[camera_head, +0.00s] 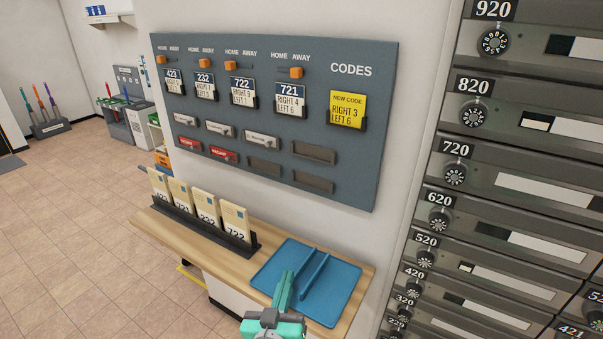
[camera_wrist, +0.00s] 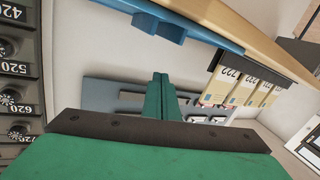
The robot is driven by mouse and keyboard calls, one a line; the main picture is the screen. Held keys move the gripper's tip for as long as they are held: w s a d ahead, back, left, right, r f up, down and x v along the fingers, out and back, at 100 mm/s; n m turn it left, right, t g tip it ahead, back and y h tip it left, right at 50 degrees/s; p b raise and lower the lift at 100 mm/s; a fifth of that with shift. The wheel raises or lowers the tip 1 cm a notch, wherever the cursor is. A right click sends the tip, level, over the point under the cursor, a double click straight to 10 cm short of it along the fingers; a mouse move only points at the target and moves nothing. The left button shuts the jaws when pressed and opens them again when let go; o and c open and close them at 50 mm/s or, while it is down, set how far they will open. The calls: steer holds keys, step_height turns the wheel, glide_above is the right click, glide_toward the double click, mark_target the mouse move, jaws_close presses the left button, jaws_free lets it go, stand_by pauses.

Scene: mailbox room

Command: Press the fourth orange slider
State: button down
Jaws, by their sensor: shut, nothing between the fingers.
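The fourth orange slider (camera_head: 296,72) is a small orange block at the top of the grey wall board (camera_head: 385,120), above the 721 card (camera_head: 289,98). It sits toward the AWAY side of its track. My green gripper (camera_head: 288,282) is shut and empty, over the blue tray on the shelf, well below the slider and apart from the board. In the wrist view my gripper (camera_wrist: 160,78) is shut too, with the board behind it upside down. The orange sliders cannot be made out there.
Three other orange sliders (camera_head: 236,70) are left of the fourth. A wooden shelf (camera_head: 180,238) below the board carries the blue tray (camera_head: 340,285) and a dark rack with several envelopes (camera_head: 235,220). Grey numbered mailboxes (camera_head: 520,180) fill the right. Tiled floor is open at left.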

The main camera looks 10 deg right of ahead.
mark_target(296, 73)
steer(key=w+d+r+m+h, duration=0.1)
steer(key=w+d+r+m, duration=0.1)
steer(key=r, duration=0.4)
steer(key=w+d+r+m+h, duration=0.1)
steer(key=w+d+r+m, duration=0.15)
steer(key=r, duration=0.35)
step_height(296, 73, up, 32)
steer(key=d+m, duration=0.1)
steer(key=m, duration=1.6)
steer(key=shift+w+g, duration=0.15)
steer(key=shift+g, duration=0.15)
steer(key=shift+f, duration=0.1)
steer(key=x, duration=1)
steer(key=shift+w+a, duration=1.05)
steer(key=shift+w, duration=0.15)
steer(key=shift+w+a, duration=0.2)
steer(key=shift+a, duration=0.15)
